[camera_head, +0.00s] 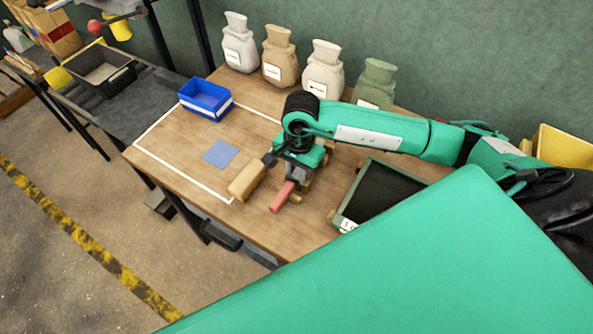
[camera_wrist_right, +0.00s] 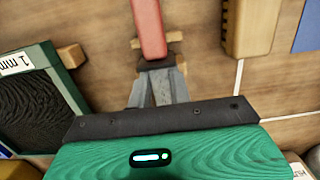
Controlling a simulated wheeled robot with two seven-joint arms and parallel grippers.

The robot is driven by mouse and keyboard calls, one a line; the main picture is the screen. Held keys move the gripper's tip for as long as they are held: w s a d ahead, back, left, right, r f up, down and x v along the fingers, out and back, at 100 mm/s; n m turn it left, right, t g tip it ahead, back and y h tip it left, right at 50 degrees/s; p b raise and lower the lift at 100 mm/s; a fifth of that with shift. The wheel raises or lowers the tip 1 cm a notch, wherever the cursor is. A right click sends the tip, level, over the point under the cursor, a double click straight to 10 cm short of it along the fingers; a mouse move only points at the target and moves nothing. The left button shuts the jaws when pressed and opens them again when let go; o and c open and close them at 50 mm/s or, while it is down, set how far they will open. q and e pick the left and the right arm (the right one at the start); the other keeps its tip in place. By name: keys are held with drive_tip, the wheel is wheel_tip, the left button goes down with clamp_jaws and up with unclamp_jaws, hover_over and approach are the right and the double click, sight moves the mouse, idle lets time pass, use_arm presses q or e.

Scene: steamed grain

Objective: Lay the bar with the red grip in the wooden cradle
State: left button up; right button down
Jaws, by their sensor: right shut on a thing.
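The bar with the red grip (camera_head: 282,197) points toward the table's front edge. In the right wrist view its red grip (camera_wrist_right: 149,28) extends away from my fingers. My right gripper (camera_head: 292,180) is shut on the bar at the grip's near end; its fingers (camera_wrist_right: 158,72) also show in the wrist view. Wooden parts that look like the cradle (camera_head: 298,198) show beside and under the bar, mostly hidden by the gripper. One wooden piece (camera_wrist_right: 135,43) shows just left of the grip in the wrist view. I cannot tell whether the bar touches the cradle. My left gripper is out of view.
A tan block (camera_head: 247,181) lies close left of the gripper. A green-framed dark tray (camera_head: 350,197) stands close right, with a small wooden piece (camera_wrist_right: 72,56) beside it. A blue bin (camera_head: 206,100) and several sacks (camera_head: 323,70) stand farther back. A blue square (camera_head: 220,154) lies on clear tabletop.

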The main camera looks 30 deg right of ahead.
drive_tip(key=shift+f, duration=0.15)
idle(0.3)
drive_tip(key=shift+f, duration=0.1)
drive_tip(key=shift+f+b, duration=0.1)
drive_tip(key=shift+b, duration=0.25)
drive_tip(key=c, duration=1.2)
unclamp_jaws()
